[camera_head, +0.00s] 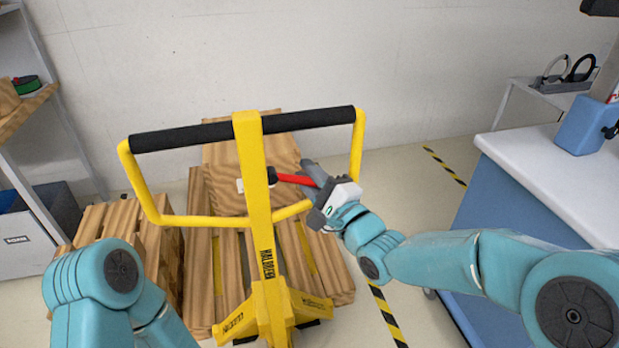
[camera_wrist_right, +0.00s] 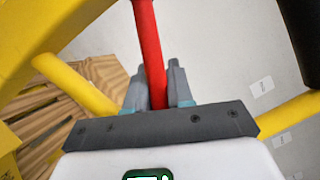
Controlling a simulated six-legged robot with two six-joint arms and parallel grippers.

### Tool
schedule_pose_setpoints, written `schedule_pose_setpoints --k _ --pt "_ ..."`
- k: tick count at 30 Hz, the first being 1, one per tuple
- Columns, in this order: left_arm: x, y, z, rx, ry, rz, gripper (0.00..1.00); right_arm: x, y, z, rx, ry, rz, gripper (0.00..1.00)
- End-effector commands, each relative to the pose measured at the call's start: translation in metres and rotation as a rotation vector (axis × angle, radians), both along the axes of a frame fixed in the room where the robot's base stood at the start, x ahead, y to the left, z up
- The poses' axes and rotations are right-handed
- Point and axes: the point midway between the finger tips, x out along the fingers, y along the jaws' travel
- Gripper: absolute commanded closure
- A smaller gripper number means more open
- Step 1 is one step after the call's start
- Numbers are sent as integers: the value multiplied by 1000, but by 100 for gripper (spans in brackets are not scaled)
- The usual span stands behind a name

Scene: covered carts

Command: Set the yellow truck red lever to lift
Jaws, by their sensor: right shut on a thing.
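The yellow truck (camera_head: 257,190) stands upright in the middle of the head view, with a yellow loop handle and black grips on top. Its red lever (camera_head: 297,180) sticks out to the right from a black pivot on the yellow column, inside the loop. My right gripper (camera_head: 312,179) is shut on the lever near its outer end. In the right wrist view the red lever (camera_wrist_right: 148,45) runs down between the two grey fingers (camera_wrist_right: 160,88). My left arm shows at the lower left of the head view, but its gripper is out of view.
Wooden pallets and a wooden box (camera_head: 222,155) are behind the truck. A blue cabinet with a white top (camera_head: 550,175) stands at the right. A shelf (camera_head: 30,110) and a grey bin (camera_head: 25,240) are at the left. Striped floor tape (camera_head: 385,315) runs between truck and cabinet.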

Motion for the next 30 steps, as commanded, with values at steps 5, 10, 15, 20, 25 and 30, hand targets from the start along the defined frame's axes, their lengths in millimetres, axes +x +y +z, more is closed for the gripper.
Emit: schedule_pose_setpoints --k 5,10,15,20,25,30 --pt "0 0 0 0 0 0 100 0 0 -2 0 6 1 57" --pt "0 0 0 0 0 0 100 0 0 -3 -2 7 1 57" --pt "0 0 0 0 0 0 100 0 0 -3 -2 7 1 57" --pt "0 0 1 0 0 0 100 0 0 -3 -5 7 0 57" --pt "0 0 17 0 0 0 100 1 -2 6 -52 -6 -2 57" --pt "0 0 52 0 0 0 100 2 -5 25 -188 -52 -2 57"
